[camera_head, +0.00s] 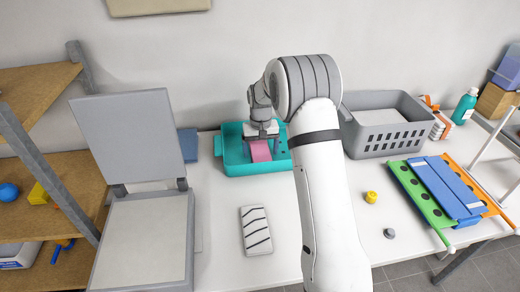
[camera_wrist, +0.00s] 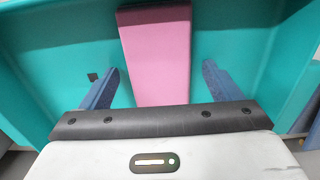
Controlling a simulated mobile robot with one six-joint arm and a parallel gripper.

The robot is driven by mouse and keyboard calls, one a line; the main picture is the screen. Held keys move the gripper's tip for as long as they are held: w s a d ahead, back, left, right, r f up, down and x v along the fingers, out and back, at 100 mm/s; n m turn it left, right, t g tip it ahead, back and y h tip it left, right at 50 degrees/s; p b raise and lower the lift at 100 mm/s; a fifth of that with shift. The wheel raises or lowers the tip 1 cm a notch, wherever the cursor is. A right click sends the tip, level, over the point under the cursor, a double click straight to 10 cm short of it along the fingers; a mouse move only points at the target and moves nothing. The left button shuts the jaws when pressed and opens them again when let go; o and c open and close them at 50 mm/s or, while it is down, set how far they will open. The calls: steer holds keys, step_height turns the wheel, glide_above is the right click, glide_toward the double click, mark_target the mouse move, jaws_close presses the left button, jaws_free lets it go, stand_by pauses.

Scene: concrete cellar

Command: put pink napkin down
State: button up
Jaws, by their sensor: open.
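The pink napkin (camera_head: 261,151) is a folded pink block in the teal tray (camera_head: 233,168) on the white table. In the wrist view the pink napkin (camera_wrist: 157,62) lies between my two blue fingers, with a clear gap on each side, inside the teal tray (camera_wrist: 235,62). My gripper (camera_wrist: 160,88) is open around it and touches neither side. In the head view my gripper (camera_head: 261,138) is over the tray, and my arm hides the tray's right part. Whether the napkin rests fully on the tray floor is hard to tell.
A grey basket (camera_head: 385,128) stands right of the tray. A grey open-lidded box (camera_head: 143,240) stands at left. A striped white block (camera_head: 256,230), a yellow piece (camera_head: 371,197) and a grey knob (camera_head: 390,233) lie in front. A green, blue and orange rack (camera_head: 440,190) is at right.

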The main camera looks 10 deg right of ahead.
mark_target(261, 153)
step_height(261, 153, up, 11)
steer(key=s+d+r, duration=0.1)
steer(key=s+r, duration=0.5)
steer(key=s, duration=0.1)
steer(key=s+d+f+t, duration=0.1)
steer(key=s+d+t, duration=0.1)
steer(key=s, duration=2.7)
steer(key=shift+f+t, duration=0.2)
steer(key=shift+t, duration=0.1)
steer(key=shift+s, duration=0.1)
